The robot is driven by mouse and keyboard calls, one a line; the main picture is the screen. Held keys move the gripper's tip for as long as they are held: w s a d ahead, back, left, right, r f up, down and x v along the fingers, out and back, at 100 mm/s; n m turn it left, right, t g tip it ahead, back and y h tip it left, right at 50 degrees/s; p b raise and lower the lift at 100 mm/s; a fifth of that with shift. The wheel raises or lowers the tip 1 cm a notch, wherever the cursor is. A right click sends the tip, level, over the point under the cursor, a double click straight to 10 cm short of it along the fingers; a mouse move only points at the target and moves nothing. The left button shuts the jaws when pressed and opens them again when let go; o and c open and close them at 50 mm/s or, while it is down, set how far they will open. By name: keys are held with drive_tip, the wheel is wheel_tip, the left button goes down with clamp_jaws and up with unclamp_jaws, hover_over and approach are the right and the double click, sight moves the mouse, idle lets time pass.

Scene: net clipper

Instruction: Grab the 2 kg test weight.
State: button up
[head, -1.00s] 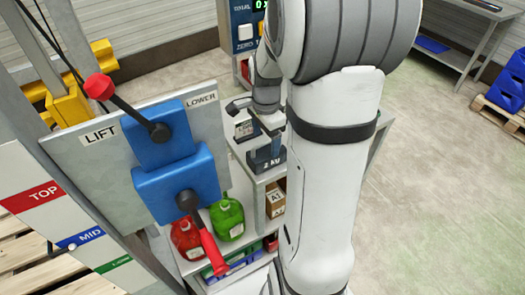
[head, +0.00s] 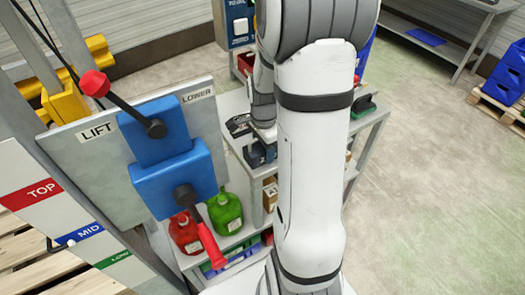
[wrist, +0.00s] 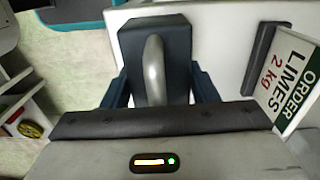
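The 2 kg test weight (head: 258,155) is a dark blue block on the top of the grey shelf unit, partly hidden by my arm. In the wrist view the dark block (wrist: 130,50) with its rounded silver handle (wrist: 154,70) is straight ahead of my gripper. The handle is just beyond the dark front edge of my gripper body. My gripper (head: 264,134) is low over the weight in the head view.
A sign reading "ORDER LIMES 2 kg" (wrist: 297,80) is at the right. Red (head: 185,233) and green (head: 225,213) jugs stand lower down. The blue lift lever box (head: 170,180) is near on the left.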

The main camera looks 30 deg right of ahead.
clamp_jaws()
idle(0.3)
drive_tip(key=shift+w+r, duration=0.1)
drive_tip(key=shift+r, duration=0.1)
